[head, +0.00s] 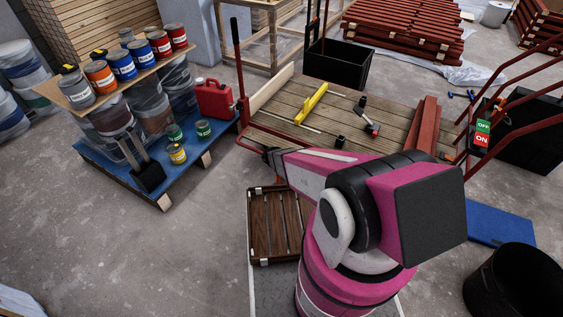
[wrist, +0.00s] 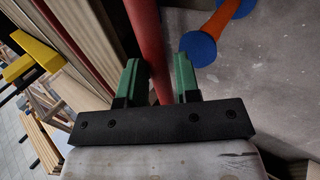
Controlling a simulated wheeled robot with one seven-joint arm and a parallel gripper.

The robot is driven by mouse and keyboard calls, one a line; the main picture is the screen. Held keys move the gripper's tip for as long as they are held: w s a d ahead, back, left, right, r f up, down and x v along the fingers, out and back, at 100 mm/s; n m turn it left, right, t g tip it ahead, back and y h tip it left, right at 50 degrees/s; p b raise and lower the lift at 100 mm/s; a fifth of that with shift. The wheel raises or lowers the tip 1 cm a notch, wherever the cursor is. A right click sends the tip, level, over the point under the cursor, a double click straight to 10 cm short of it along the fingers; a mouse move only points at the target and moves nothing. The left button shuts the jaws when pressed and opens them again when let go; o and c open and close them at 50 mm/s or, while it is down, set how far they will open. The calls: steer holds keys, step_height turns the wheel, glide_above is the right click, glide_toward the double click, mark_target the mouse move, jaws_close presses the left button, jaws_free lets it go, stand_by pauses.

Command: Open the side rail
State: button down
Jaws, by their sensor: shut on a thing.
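The flat wooden deck (head: 285,122) has red metal rails along its edges. A red side rail (head: 249,147) runs low at its left end, beside an upright red post (head: 241,78) with a black grip. My gripper (head: 268,154) is at this near left corner, partly hidden by my pink arm. In the wrist view, my gripper's green fingers (wrist: 157,82) sit on either side of a red bar (wrist: 141,35) and are shut on it. The bar's far end runs out of the picture.
A yellow level (head: 311,104), a small tool and red boards (head: 425,125) lie on the deck. A blue platform (head: 115,165) with paint cans stands left. A brown slatted crate (head: 276,247) stands close below my arm. Concrete floor is clear at lower left.

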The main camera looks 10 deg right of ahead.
steer(key=shift+f, duration=0.65)
steer(key=c, duration=1)
jaws_free()
steer(key=shift+a, duration=0.1)
steer(key=shift+o, duration=0.2)
steer(key=shift+r, duration=0.1)
steer(key=shift+r, duration=0.15)
steer(key=shift+r, duration=0.1)
steer(key=v, duration=1)
steer(key=shift+a+r, duration=0.15)
steer(key=shift+r, duration=0.05)
steer(key=shift+s, duration=0.15)
